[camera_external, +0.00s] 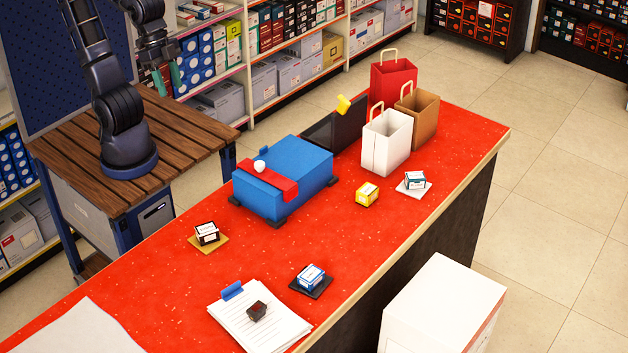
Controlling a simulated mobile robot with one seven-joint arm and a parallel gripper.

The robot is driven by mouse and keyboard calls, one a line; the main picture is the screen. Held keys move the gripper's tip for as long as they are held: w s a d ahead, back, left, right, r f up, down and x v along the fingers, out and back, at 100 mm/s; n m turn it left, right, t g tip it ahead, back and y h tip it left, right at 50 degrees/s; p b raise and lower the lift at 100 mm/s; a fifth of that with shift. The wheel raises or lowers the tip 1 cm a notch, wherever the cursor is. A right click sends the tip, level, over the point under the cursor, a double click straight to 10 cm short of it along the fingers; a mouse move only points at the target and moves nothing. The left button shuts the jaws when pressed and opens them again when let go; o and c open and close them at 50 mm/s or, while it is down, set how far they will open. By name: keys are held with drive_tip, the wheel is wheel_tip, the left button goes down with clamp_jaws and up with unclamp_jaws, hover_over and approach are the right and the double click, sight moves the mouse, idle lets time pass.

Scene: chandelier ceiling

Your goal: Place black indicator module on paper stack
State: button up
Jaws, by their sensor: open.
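A paper stack (240,332) with a blue clip (232,290) at its top edge lies at the front of the red counter. A small dark block (257,311) sits on the stack. A small black box with a white label (207,233) rests on a tan pad (197,245) left of the blue case. I cannot tell which of these two dark items is the black indicator module. My gripper (166,78) is open and empty, high at the upper left over the wooden bench side, far from both.
A blue case (290,172) with a red band stands mid-counter, with a dark upright panel (340,125) and paper bags (387,140) behind. A blue-and-white box (311,276) sits on a black pad right of the stack. A yellow box (367,194) and a white-and-teal box (415,180) stand farther right.

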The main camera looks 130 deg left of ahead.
drive_tip(key=s+f+m, duration=0.2)
drive_tip(key=s, duration=0.4)
drive_tip(key=shift+s+a+t, duration=0.25)
drive_tip(key=shift+a+t, duration=0.05)
drive_tip(key=shift+a, duration=0.15)
drive_tip(key=shift+f, duration=0.1)
idle(0.7)
